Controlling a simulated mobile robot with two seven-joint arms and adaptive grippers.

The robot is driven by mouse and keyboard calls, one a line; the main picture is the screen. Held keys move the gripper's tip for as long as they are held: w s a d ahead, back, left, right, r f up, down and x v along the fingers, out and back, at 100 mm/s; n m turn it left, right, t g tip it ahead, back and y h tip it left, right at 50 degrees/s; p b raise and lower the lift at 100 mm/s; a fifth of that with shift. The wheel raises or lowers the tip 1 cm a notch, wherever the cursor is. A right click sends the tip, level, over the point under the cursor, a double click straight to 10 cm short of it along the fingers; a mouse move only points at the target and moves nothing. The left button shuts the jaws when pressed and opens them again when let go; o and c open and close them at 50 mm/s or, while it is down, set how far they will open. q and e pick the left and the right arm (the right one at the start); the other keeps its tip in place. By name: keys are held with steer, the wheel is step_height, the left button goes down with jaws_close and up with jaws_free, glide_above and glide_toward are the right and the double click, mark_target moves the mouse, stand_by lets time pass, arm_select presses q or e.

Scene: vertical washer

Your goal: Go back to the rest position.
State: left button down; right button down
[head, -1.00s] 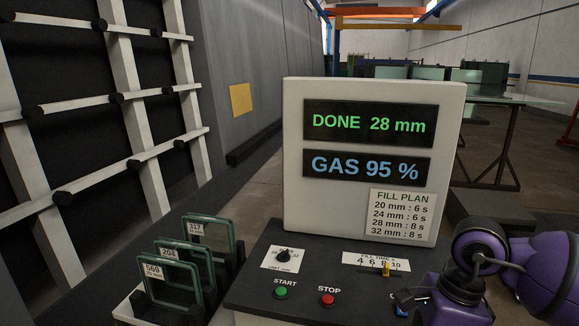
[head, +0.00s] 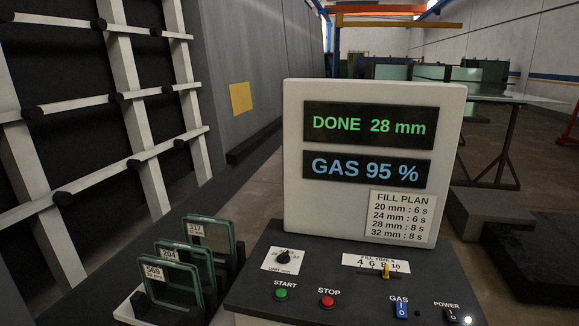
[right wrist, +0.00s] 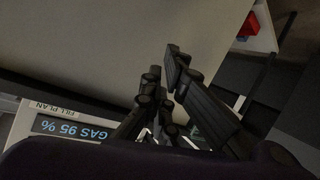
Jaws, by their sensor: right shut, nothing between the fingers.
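My right gripper (right wrist: 163,72) shows in the right wrist view only, with its dark fingers together and nothing held between them. The filling machine's white display panel (head: 374,213) faces me in the head view and reads DONE 28 mm and GAS 95 %. Part of the display (right wrist: 75,127) also shows in the right wrist view, upside down beside the fingers. The gripper is clear of the controls in the head view. My left gripper is in neither current view.
The black console (head: 350,297) carries a unit dial (head: 284,256), START button (head: 281,294), STOP button (head: 327,300), fill-time slider (head: 386,270), GAS switch (head: 401,308) and lit POWER switch. Several labelled glass units (head: 165,278) stand in a rack at left. A slatted frame (head: 130,90) leans beyond.

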steer(key=s+f+m+g+h, duration=0.1)
steer(key=s+f+m+g, duration=0.3)
steer(key=s+f, duration=0.5)
steer(key=s+d+m, duration=0.1)
steer(key=s, duration=0.2)
